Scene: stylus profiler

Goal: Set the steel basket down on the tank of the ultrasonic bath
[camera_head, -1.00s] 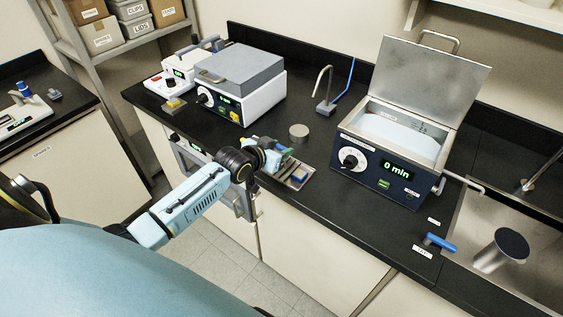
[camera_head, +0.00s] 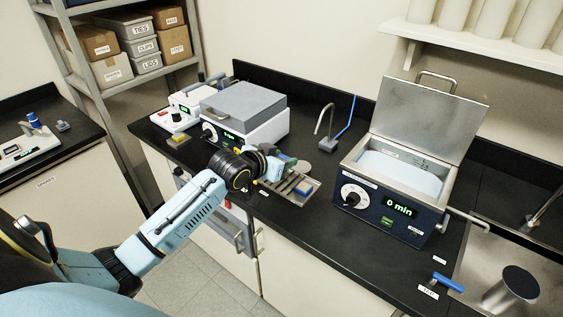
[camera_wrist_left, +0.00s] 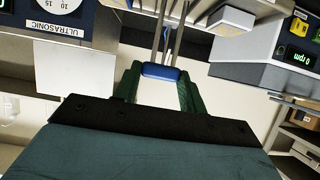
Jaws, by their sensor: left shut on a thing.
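The steel basket (camera_head: 273,186) is a shallow metal tray with bars, seen in the head view left of the ultrasonic bath. My left gripper (camera_head: 283,166) is shut on its blue handle grip (camera_wrist_left: 160,72), which sits between green fingers in the left wrist view. Thin steel rods run from the grip to the basket. The basket appears raised above the counter, apart from the bath. The ultrasonic bath (camera_head: 383,216) has a dark blue front reading "0 min". Its lid (camera_head: 430,115) stands open, and pale liquid shows in the tank (camera_head: 400,172). My right gripper is out of view.
A grey-lidded instrument (camera_head: 243,104) stands at the back left. A bent steel tube (camera_head: 325,120) rises behind the basket. A round metal piece (camera_head: 300,168) is partly hidden by the gripper. The sink (camera_head: 495,262) and a blue-handled item (camera_head: 448,282) lie at right.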

